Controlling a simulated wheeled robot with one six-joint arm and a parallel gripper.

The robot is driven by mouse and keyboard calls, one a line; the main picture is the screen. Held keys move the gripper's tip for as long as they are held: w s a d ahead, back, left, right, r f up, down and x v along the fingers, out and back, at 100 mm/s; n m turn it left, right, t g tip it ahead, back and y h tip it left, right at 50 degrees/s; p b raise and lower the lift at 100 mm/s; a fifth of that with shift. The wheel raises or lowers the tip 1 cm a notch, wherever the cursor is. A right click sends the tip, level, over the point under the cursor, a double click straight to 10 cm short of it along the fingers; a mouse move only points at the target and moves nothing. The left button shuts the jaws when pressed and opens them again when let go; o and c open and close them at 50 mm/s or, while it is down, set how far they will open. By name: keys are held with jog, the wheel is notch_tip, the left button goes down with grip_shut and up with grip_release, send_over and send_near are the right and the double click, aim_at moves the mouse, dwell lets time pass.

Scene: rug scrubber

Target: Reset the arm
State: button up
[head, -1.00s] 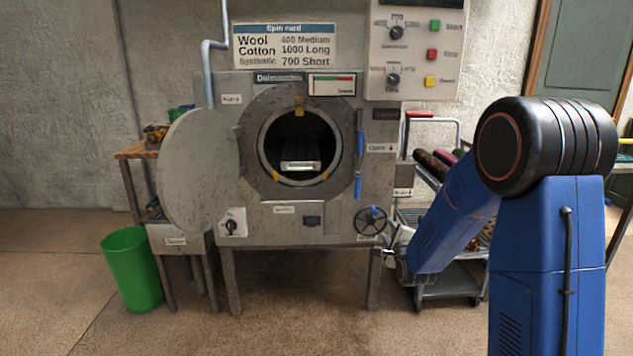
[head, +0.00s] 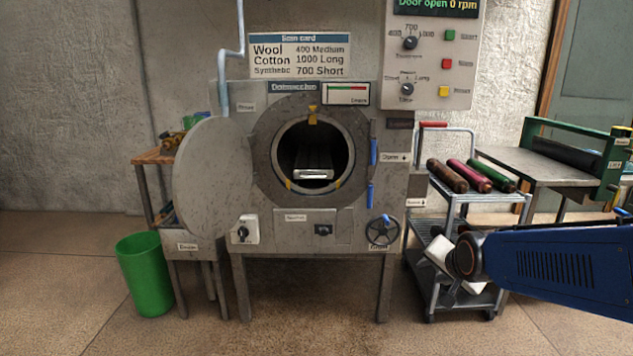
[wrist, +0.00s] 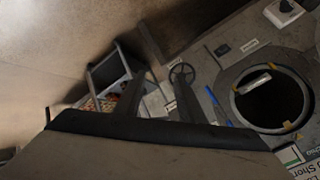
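My arm (head: 555,262) reaches in from the right edge of the head view, its blue link lying almost level in front of the cart. My gripper (wrist: 160,88) shows in the wrist view as two dark fingers set apart with nothing visible between them. In the head view the arm's end is partly hidden behind its dark joint. The wrist view is tilted and shows the machine's round opening and the handwheel (wrist: 182,73) beyond the fingers.
The spin machine (head: 280,262) stands with its round door (head: 213,178) swung open to the left. A green bin (head: 144,274) is at left. A cart (head: 480,198) carries three rolls. A roller table (head: 535,165) stands at far right. The front floor is clear.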

jog(key=s+n+g, duration=0.4)
jog(key=s+n, duration=0.4)
jog(key=s, duration=1.8)
jog(key=shift+f+n+g, duration=0.3)
jog(key=shift+f+n, duration=0.1)
jog(key=shift+d, duration=0.1)
